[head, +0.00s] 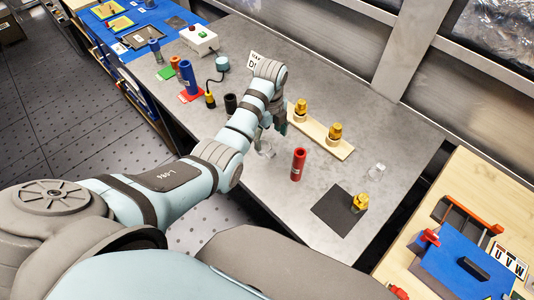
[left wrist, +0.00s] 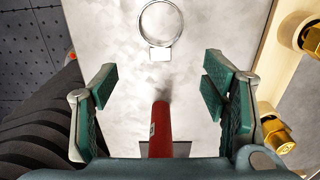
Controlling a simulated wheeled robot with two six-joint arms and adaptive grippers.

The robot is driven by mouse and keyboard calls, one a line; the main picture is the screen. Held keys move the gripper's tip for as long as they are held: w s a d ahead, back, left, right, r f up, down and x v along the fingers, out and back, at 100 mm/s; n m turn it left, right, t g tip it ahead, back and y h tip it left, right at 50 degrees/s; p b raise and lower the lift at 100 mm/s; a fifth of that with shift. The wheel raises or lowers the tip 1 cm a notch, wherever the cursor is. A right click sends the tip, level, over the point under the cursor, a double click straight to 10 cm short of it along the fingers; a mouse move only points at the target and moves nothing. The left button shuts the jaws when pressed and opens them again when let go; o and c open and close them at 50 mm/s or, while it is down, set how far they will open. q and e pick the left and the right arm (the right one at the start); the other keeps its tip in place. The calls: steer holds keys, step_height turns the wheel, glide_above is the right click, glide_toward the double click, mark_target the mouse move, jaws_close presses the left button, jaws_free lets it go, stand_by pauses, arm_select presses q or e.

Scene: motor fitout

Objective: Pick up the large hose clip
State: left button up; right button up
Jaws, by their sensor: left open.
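The large hose clip (left wrist: 146,38), a thin metal ring with a small square tab, lies flat on the grey table in the left wrist view. In the head view the clip (head: 267,152) shows faintly just below my left gripper (head: 275,125), partly hidden by the arm. In the left wrist view my left gripper (left wrist: 158,88) is open, with green pads apart and nothing between the fingertips. The ring lies beyond the fingertips, roughly centred between them. My right gripper is not in view.
A red cylinder (head: 298,164) stands close to the gripper. A wooden strip (head: 318,138) with brass fittings lies to its right. A smaller clear ring (head: 376,171) and a dark mat (head: 333,211) with a brass fitting are further right.

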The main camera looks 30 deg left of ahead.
mark_target(270, 152)
arm_select(q)
step_height(270, 152, down, 7)
steer(key=shift+d+f+b, duration=0.1)
steer(key=shift+b, duration=0.5)
steer(key=shift+c, duration=0.6)
steer(key=c, duration=1.4)
